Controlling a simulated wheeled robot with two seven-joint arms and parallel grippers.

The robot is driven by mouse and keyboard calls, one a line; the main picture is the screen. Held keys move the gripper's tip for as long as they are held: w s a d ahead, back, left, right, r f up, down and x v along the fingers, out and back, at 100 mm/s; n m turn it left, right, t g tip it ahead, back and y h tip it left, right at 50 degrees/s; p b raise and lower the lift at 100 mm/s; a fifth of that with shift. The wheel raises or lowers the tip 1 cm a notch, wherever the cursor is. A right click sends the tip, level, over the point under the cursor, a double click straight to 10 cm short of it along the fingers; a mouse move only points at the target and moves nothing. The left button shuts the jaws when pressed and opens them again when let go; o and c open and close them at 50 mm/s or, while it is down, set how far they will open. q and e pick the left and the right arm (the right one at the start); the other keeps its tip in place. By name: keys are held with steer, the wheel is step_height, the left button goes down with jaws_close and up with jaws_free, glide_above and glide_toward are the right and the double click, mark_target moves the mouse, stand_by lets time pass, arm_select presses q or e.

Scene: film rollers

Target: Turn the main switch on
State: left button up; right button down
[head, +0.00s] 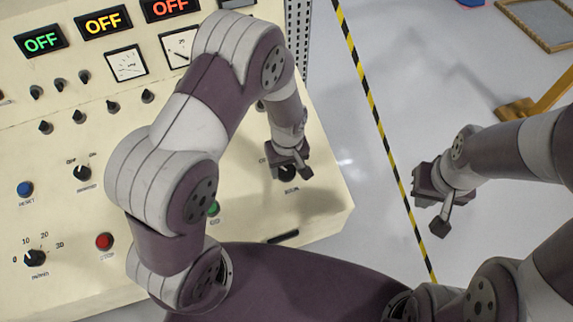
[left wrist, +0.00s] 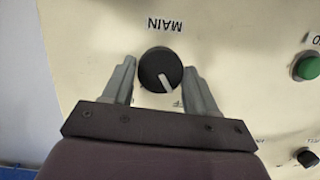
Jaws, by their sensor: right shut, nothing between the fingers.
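The main switch is a round black knob (head: 287,173) near the right end of the cream control panel, partly hidden by my left gripper in the head view. In the left wrist view the knob (left wrist: 158,66) has a white pointer line aimed down and slightly right, near a partly hidden label ending in F. The MAIN label appears upside down above it. My left gripper (left wrist: 158,72) is open, with one finger on each side of the knob; contact cannot be told. My right gripper (head: 436,212) is shut and empty, away from the panel over the floor.
The panel has OFF displays (head: 103,22), gauges (head: 126,63) and several small knobs. A green button (head: 213,209) and a red button (head: 104,241) sit left of the main switch.

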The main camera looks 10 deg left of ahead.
arm_select(q)
steer(key=c, duration=0.5)
steer(key=m, duration=0.2)
steer(key=shift+m+y, duration=0.3)
steer(key=shift+m, duration=0.1)
steer(key=m, duration=0.3)
steer(key=shift+w+d+y, duration=0.1)
steer(key=shift+d+y, duration=0.05)
steer(key=shift+y, duration=0.25)
steer(key=m, duration=0.3)
steer(key=shift+d+m+y, duration=0.1)
steer(key=shift+m+y, duration=0.7)
steer(key=shift+m, duration=1.5)
steer(key=shift+d+r, duration=0.1)
